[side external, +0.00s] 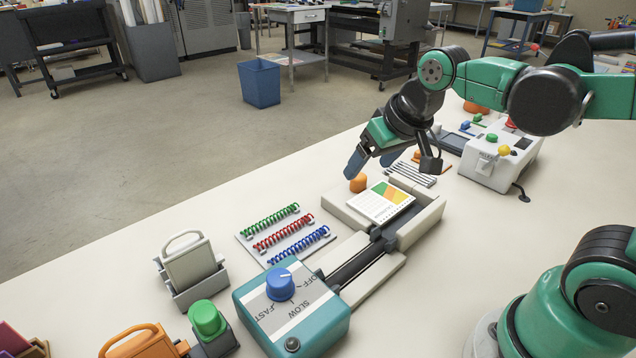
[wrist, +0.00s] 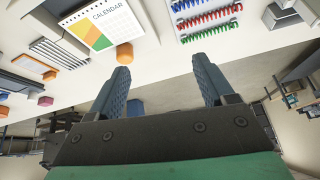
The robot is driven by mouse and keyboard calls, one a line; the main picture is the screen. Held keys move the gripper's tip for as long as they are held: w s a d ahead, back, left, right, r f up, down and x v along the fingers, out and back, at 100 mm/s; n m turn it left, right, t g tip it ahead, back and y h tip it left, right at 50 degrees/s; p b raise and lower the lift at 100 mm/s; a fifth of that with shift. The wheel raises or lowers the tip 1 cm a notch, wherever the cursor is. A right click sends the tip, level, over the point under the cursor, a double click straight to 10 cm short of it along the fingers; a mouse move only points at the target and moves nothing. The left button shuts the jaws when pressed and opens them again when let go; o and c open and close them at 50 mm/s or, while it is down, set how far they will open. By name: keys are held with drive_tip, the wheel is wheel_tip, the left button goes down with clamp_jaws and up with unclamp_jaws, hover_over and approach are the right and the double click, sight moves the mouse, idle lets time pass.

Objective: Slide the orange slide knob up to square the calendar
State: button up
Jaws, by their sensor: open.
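The orange slide knob (side external: 358,183) stands at the far left edge of the calendar bed, beside the calendar (side external: 381,202). The calendar is a white sheet with a green, orange and yellow print, lying in the bed between pale rails. My gripper (side external: 368,165) is open and empty, just above and behind the knob. In the wrist view the orange knob (wrist: 124,53) shows just beyond the left fingertip, not between my fingers (wrist: 162,70). The calendar (wrist: 93,22) lies past the knob. I cannot tell the height gap.
A teal box with a blue dial (side external: 280,284) stands at the near end of the bed. Green, red and blue coils (side external: 283,239) lie on a plate to the left. A white control box (side external: 500,160) stands to the right. Bare table lies left of the knob.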

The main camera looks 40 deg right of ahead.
drive_tip(key=w+d+m+g, duration=0.3)
drive_tip(key=w+d, duration=0.1)
drive_tip(key=w, duration=0.1)
drive_tip(key=m+g, duration=0.2)
drive_tip(key=m, duration=0.2)
hover_over(358, 181)
drive_tip(key=f, duration=0.4)
drive_tip(key=shift+w+d+f, duration=0.3)
drive_tip(key=shift+d+f, duration=0.05)
drive_tip(key=shift+w+d+f+g, duration=0.15)
drive_tip(key=shift+d+f+g, duration=0.15)
drive_tip(key=shift+f, duration=2.9)
clamp_jaws()
